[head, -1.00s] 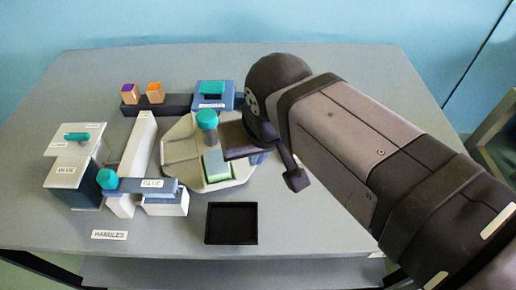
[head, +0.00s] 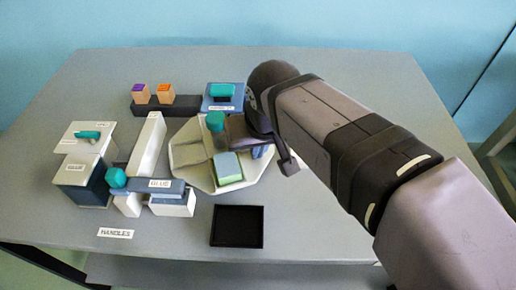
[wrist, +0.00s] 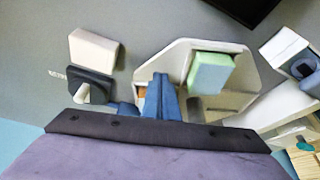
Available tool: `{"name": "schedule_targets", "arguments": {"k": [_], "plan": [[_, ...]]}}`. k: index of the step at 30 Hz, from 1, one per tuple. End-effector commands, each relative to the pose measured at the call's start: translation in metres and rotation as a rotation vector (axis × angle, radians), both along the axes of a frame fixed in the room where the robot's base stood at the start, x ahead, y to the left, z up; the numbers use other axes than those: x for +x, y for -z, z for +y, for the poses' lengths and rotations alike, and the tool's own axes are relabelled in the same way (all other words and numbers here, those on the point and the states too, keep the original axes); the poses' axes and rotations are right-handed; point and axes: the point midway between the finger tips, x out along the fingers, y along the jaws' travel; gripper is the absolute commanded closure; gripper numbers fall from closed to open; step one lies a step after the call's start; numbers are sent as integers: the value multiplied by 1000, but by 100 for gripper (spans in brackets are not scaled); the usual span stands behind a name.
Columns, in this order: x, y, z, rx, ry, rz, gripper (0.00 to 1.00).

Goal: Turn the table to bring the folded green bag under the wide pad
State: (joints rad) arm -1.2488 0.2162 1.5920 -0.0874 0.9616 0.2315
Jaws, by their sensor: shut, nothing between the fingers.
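The folded green bag (head: 228,167) lies in a front compartment of the cream, many-sided turntable (head: 186,155); in the wrist view the bag (wrist: 210,72) is right of my fingers. My gripper (head: 262,151) is shut and empty, low at the turntable's right part. In the wrist view its blue fingers (wrist: 160,100) are over the turntable, beside a small orange-brown thing partly hidden behind them. I cannot tell if they touch a divider. A dark pad-like part (wrist: 90,86) stands by a white block (wrist: 94,52) at the wrist view's left; I cannot tell which pad is the wide one.
The GLUE station (head: 172,205) with a teal knob stands front left of the turntable. A black tray (head: 237,226) lies in front. A teal-topped blue station (head: 222,97) and a dark rack (head: 165,106) with two orange blocks are behind. My arm covers the right.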

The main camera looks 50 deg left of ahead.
Motion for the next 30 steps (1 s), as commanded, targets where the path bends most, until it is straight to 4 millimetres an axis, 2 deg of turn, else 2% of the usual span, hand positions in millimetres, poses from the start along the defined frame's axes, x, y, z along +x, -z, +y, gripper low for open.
{"name": "schedule_targets", "arguments": {"k": [30], "plan": [[15,-1,7,0,-171,0,100]]}}
